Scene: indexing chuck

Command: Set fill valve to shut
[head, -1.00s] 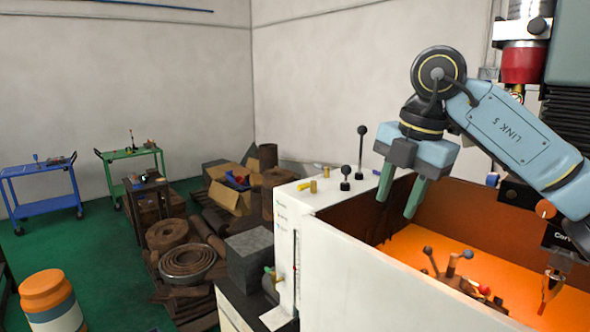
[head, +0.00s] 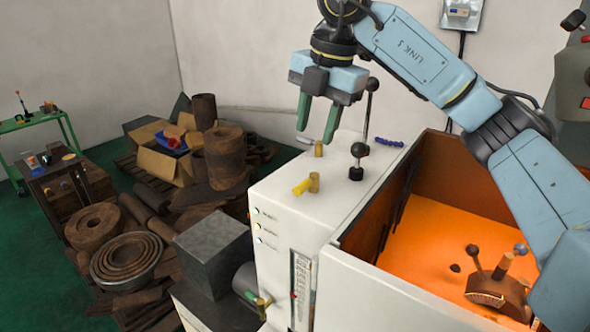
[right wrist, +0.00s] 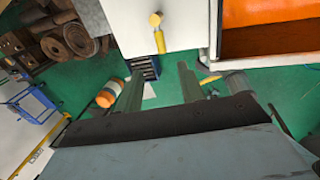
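A yellow-handled valve (head: 305,186) with a brass body stands on top of the white cabinet; its handle points left and toward the front. A second small brass fitting (head: 318,148) stands behind it. Another yellow-handled valve (head: 263,304) is low on the cabinet's front, beside a sight gauge (head: 301,285). I cannot read which is the fill valve. My right gripper (head: 318,118) is open and empty, fingers down, above the cabinet top near the rear fitting. In the right wrist view a yellow-handled valve (right wrist: 159,40) lies beyond the open fingers. My left gripper is out of view.
Black ball-knob levers (head: 358,160) (head: 372,86) rise from the cabinet top close to the gripper. The orange-floored enclosure (head: 430,235) with a knobbed chuck (head: 498,290) is at right. A grey block (head: 214,245) and scrap stock stand at left.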

